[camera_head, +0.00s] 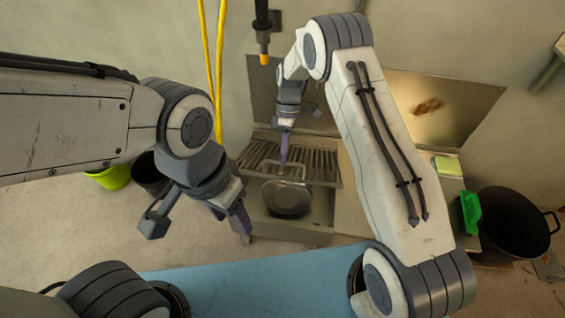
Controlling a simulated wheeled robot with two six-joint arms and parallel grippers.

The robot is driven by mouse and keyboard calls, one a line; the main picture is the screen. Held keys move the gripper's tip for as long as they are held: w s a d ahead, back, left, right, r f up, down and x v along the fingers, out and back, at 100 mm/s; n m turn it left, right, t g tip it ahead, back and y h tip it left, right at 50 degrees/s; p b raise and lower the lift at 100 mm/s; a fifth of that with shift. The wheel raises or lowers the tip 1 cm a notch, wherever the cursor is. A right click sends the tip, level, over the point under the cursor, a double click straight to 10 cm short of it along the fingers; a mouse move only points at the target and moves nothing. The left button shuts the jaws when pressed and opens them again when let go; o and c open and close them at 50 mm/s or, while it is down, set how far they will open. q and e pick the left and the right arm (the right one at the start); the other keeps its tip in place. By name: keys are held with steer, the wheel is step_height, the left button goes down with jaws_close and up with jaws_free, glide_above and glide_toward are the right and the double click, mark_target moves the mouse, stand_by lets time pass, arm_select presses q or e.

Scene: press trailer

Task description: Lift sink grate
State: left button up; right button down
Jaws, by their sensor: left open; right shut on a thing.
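The sink grate (320,164), a row of dark metal slats, shows in the head view at the sink (318,230) by the back wall. My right gripper (284,161) points down at the grate's middle and is shut on it, near a thin pale handle (300,171). The exact contact is too small to make out, and I cannot tell whether the grate is clear of its supports. A round metal vessel (287,198) sits in the sink in front of the slats. My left gripper (243,226) is open and empty, left of the sink and apart from the grate.
A yellow-tipped hose nozzle (264,59) and yellow hoses (220,60) hang above. A black tub (510,225) and a green object (470,210) are at the right. A lime bucket (112,178) and a dark bucket (148,174) stand left.

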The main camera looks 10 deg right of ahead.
steer(key=shift+w+d, duration=0.35)
steer(key=shift+w, duration=0.5)
steer(key=c, duration=0.9)
jaws_free()
steer(key=shift+a, duration=0.1)
steer(key=s+d+r+p, duration=0.1)
steer(key=s+d+r, duration=0.1)
steer(key=d+r, duration=0.1)
steer(key=s+d+r+p, duration=0.1)
steer(key=s+d+r, duration=0.2)
steer(key=r, duration=0.1)
steer(key=s+d+r+p, duration=0.1)
steer(key=s+d+r, duration=0.1)
steer(key=d+r, duration=0.1)
steer(key=shift+s+d+r, duration=0.1)
steer(key=shift+s+r, duration=0.05)
steer(key=shift+r, duration=0.4)
